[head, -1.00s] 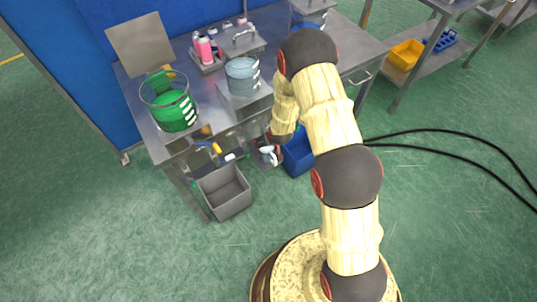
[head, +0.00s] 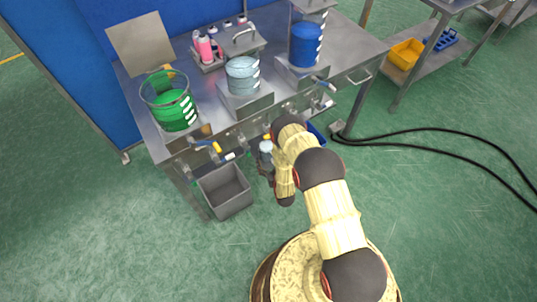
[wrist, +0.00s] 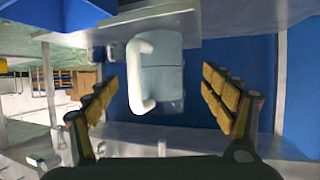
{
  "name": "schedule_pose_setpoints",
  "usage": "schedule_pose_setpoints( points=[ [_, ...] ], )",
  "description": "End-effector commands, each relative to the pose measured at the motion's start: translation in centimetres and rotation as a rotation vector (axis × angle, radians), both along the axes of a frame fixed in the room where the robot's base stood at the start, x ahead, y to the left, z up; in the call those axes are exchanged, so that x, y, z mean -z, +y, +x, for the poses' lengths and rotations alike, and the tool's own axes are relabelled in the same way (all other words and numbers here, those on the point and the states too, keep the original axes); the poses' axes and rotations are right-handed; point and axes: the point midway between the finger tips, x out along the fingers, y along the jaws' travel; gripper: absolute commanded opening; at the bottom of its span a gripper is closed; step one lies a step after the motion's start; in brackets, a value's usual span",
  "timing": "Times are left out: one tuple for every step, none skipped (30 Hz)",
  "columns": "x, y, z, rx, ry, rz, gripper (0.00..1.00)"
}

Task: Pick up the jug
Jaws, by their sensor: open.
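The jug (wrist: 168,75) is pale blue and see-through, with a thick white handle on its near left side. In the wrist view it stands between the two open fingers of my gripper (wrist: 155,97), with a visible gap on each side. In the head view a small pale shape, apparently the jug (head: 265,147), shows below the front edge of the table. My gripper (head: 266,170) is just in front of it there, small and partly hidden by its own wrist. I cannot tell how far the fingers reach around the jug.
The steel table (head: 285,97) carries a green vessel (head: 173,108), a clear vessel (head: 242,75) and a blue vessel (head: 305,45). Taps stick out along its front edge. A grey bin (head: 226,192) stands on the floor left of my gripper. A blue bin (head: 316,132) is partly hidden.

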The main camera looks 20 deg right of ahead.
Motion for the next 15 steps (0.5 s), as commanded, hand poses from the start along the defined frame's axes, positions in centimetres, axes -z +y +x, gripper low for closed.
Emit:
schedule_pose_setpoints(
  points=[
    [0.4,0.0,0.5,0.0,0.0,0.0,0.82],
    [0.4,0.0,0.7,0.0,0.0,0.0,0.82],
    [0.5,0.0,1.1,0.0,0.0,0.0,0.82],
    [0.5,-0.1,1.4,0.0,0.0,0.0,0.82],
    [0.6,-0.1,1.8,0.0,0.0,0.0,0.82],
    [0.6,-0.1,2.4,0.0,0.0,0.0,0.82],
    [0.7,-0.1,2.9,0.0,-0.001,0.0,0.82],
    [0.7,-0.2,3.3,0.0,-0.001,0.0,0.82],
    [0.8,-0.2,3.9,0.0,0.001,0.0,0.82],
    [0.9,-0.2,4.3,0.0,0.001,0.0,0.82],
    [1.2,-0.2,4.6,0.0,0.002,0.0,0.82],
    [1.3,-0.2,5.0,0.0,0.002,0.0,0.82],
    [1.4,-0.2,5.3,0.0,0.002,0.0,0.82],
    [1.4,-0.2,5.5,0.0,0.002,0.0,0.82],
    [1.5,-0.2,5.7,0.0,0.002,0.0,0.82]
  ],
)
